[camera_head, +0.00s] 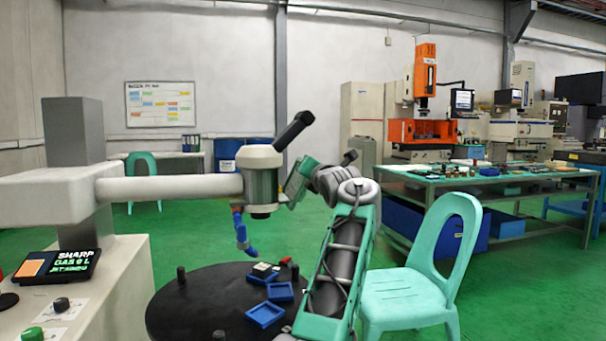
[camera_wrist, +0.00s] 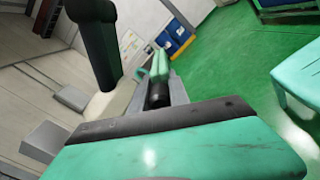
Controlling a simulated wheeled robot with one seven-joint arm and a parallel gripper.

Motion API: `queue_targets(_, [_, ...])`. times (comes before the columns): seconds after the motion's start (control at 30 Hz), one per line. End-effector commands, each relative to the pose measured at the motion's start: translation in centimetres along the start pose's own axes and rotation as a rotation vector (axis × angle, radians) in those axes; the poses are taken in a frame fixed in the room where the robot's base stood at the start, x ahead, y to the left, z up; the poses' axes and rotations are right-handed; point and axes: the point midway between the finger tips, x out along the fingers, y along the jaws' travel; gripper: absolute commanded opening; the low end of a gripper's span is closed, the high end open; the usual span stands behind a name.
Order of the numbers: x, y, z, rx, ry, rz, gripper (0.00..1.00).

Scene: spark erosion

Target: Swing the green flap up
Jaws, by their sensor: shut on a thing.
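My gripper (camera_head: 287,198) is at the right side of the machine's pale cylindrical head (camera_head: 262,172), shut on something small. In the wrist view my gripper (camera_wrist: 158,92) shows beyond the large green housing with a dark edge. A small green part shows just past the dark piece at the jaws. I cannot tell whether it is the green flap or part of my gripper. The flap's outline and its angle are not clear, and what lies between the jaws is hidden. A black bar (camera_head: 295,131) slants up from the head; it also shows in the wrist view (camera_wrist: 95,45).
A blue nozzle (camera_head: 240,232) hangs below the head. A round black table (camera_head: 200,305) holds blue trays (camera_head: 265,314) and short black posts. A control panel (camera_head: 68,266) stands at left. A turquoise chair (camera_head: 405,300) and a workbench (camera_head: 480,180) are at right. Green floor is open behind.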

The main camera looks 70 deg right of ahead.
Motion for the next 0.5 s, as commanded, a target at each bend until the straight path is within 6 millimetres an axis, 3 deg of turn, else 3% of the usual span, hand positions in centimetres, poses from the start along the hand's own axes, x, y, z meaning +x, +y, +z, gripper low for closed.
queue_targets(0.47, [0.01, -0.2, -0.05, -0.016, 0.001, -0.005, 0.0])
queue_targets(0.5, [0.03, -0.19, -0.07, -0.016, 0.002, -0.005, 0.22])
